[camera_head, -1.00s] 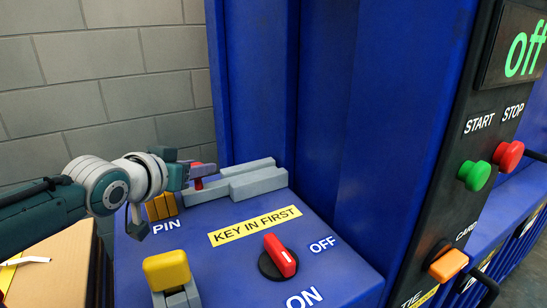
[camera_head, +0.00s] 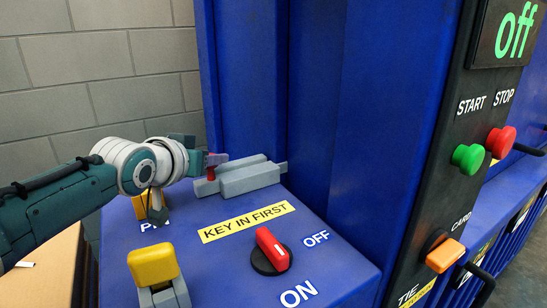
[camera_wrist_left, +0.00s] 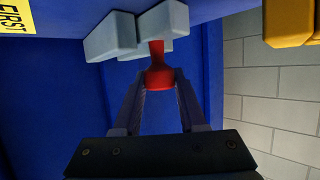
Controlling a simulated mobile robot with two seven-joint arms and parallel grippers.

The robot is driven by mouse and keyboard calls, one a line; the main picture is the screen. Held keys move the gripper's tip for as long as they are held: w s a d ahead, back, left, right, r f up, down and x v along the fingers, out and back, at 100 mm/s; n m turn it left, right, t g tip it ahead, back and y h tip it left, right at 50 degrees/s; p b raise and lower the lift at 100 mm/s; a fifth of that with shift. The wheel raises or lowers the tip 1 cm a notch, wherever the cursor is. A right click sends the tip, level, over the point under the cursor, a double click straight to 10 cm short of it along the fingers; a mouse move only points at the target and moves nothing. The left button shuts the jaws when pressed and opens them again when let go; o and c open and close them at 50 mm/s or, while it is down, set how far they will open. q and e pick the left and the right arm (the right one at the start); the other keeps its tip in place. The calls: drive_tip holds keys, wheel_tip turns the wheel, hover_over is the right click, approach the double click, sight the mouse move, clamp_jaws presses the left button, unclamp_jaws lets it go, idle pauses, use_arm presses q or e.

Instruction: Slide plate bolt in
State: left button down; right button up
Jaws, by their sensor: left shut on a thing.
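My left gripper (camera_head: 204,164) is shut on the red knob (camera_head: 215,159) of the plate bolt, at the back of the blue panel. In the left wrist view its two fingers (camera_wrist_left: 160,88) press on both sides of the red knob (camera_wrist_left: 159,76). The grey bolt (camera_head: 205,187) lies in its grey guide blocks (camera_head: 250,179). A thin grey end sticks out at the right of the guide, near the blue machine wall. Part of the bolt is hidden behind the guide. My right gripper is not in view.
The blue panel (camera_head: 222,276) carries a "KEY IN FIRST" label (camera_head: 247,222), a red rotary key (camera_head: 271,249), a yellow handle (camera_head: 153,264) and a yellow pin part (camera_head: 140,207). Green (camera_head: 468,158) and red (camera_head: 501,141) buttons sit to the right. The screen (camera_head: 517,34) reads "off".

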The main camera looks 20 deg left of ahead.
use_arm(q)
drive_tip(key=shift+c, duration=2.3)
unclamp_jaws()
drive_tip(key=shift+w+d, duration=0.15)
drive_tip(key=shift+d, duration=0.05)
drive_tip(key=shift+s+r, duration=0.1)
drive_tip(key=shift+s, duration=0.1)
drive_tip(key=p+v, duration=0.3)
drive_tip(key=v, duration=0.6)
drive_tip(key=shift+s, duration=0.25)
drive_tip(key=shift+r, duration=0.1)
